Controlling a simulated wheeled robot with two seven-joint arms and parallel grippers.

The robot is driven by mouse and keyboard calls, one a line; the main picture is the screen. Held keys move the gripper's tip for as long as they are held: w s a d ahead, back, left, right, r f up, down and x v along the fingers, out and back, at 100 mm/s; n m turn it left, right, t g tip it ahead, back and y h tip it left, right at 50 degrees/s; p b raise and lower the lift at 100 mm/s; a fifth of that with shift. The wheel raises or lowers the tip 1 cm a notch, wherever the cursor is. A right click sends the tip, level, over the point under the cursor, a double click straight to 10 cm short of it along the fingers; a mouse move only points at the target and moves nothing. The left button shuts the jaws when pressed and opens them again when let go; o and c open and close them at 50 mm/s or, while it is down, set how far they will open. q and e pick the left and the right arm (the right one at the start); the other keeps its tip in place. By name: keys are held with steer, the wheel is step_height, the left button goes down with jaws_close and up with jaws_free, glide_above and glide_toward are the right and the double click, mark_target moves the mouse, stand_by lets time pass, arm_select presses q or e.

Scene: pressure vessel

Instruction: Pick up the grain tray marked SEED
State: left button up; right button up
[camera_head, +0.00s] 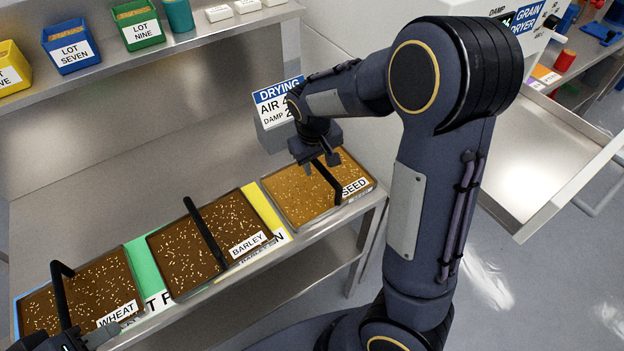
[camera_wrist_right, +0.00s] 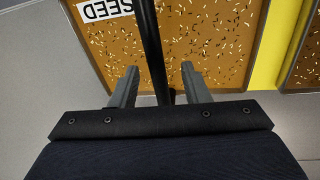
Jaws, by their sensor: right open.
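The SEED tray (camera_head: 290,202) is a shallow metal tray of light brown grain with a black bar handle (camera_head: 328,182) across it. It lies at the right end of the bench. My right gripper (camera_head: 322,163) is over its far part, at the handle. In the right wrist view, the open right gripper (camera_wrist_right: 158,75) has one finger on each side of the handle (camera_wrist_right: 151,45); contact cannot be told. The SEED label (camera_wrist_right: 104,9) shows upside down there. My left gripper (camera_head: 75,343) is at the bottom left by the WHEAT tray, mostly cut off.
The BARLEY tray (camera_head: 176,262) and WHEAT tray (camera_head: 83,302), both with dark grain and black handles, lie left of the SEED tray. A DRYING sign (camera_head: 277,103) stands behind it. A shelf (camera_head: 190,42) with lot bins runs above. The grain dryer's open tray (camera_head: 548,168) is at right.

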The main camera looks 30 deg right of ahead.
mark_target(319, 175)
steer(key=f, duration=0.4)
steer(key=shift+w+d+f, duration=0.1)
steer(key=shift+w+d, duration=0.15)
steer(key=shift+d, duration=0.15)
steer(key=shift+c, duration=0.4)
jaws_close()
